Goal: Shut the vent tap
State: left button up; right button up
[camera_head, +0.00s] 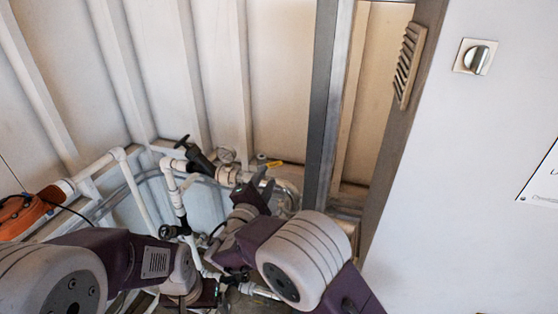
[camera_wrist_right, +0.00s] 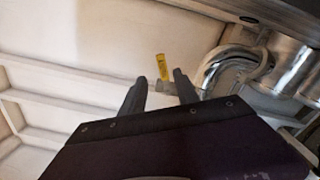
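The vent tap seems to be the small valve with a yellow lever (camera_head: 270,163), behind the white pipes by the back wall. In the right wrist view the yellow lever (camera_wrist_right: 162,67) points up, away from the gripper, and its metallic body sits low between the finger lines. My right gripper (camera_head: 264,185) is just in front of and below the tap. Its two dark fingers (camera_wrist_right: 160,80) are apart with nothing clearly held; I cannot tell whether they touch the tap. My left gripper (camera_head: 205,293) is low in the head view, mostly hidden behind its own arm.
A grey metal post (camera_head: 321,100) rises at right. An orange device (camera_head: 28,212) is far left.

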aim_at(276, 165)
jog(key=x, duration=0.2)
jog(key=p+x, duration=0.1)
jog(key=x, duration=0.2)
jog(key=p+x, duration=0.1)
jog(key=x, duration=0.2)
jog(key=shift+d+f, duration=0.2)
jog(key=shift+d, duration=0.15)
jog(key=shift+w, duration=0.3)
jog(key=shift+s+a+r, duration=0.1)
jog(key=shift+a, duration=0.05)
grip_shut()
dwell(0.3)
